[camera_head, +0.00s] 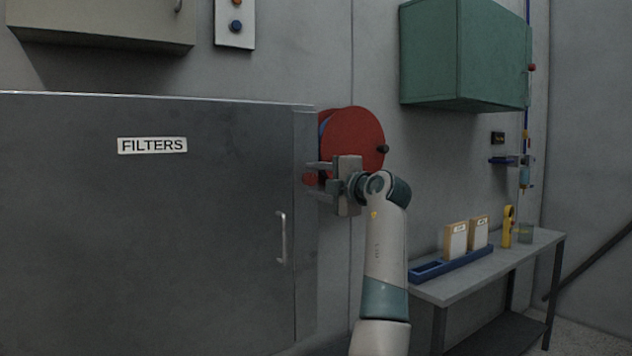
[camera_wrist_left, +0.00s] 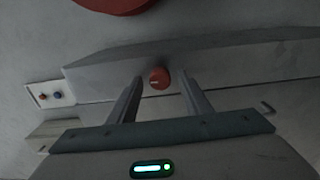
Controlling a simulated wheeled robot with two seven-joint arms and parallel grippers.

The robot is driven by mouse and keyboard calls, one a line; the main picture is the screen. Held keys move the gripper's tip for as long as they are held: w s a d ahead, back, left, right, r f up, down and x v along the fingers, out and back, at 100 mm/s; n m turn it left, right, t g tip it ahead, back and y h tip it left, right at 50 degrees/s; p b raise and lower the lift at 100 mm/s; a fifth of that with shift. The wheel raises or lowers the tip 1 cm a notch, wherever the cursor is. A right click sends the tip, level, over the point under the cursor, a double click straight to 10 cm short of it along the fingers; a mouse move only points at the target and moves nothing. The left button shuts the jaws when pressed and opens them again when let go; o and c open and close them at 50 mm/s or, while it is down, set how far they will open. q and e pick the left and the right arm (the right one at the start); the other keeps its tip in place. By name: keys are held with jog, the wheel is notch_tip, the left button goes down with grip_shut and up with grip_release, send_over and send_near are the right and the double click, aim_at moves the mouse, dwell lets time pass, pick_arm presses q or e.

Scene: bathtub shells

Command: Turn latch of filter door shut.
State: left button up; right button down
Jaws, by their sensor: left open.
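The grey filter cabinet (camera_head: 200,240) with a "FILTERS" label (camera_head: 152,145) fills the left of the head view. Its door handle (camera_head: 281,238) is near the right edge of the front. A round red latch knob (camera_head: 310,179) is at the cabinet's right side, partly hidden by my gripper. In the left wrist view the red knob (camera_wrist_left: 159,78) has a short pale mark and shows between the fingertips. My left gripper (camera_head: 318,180) is open, pointing left at the knob, with one finger on either side. Contact with the knob cannot be told. My right gripper is not in view.
A red wheel (camera_head: 352,142) with a dark knob is on the wall behind my gripper. A green wall box (camera_head: 465,55) hangs at upper right. A side table (camera_head: 470,275) with a blue tray and boxed filters stands at right.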

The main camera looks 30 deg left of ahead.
pick_arm(q)
jog(key=shift+d, duration=0.1)
jog(key=b+v, duration=0.2)
jog(key=v, duration=1.5)
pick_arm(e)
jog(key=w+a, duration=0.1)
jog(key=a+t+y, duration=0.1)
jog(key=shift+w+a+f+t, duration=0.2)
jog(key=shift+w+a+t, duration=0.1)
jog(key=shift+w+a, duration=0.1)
pick_arm(q)
jog(key=shift+s, duration=0.1)
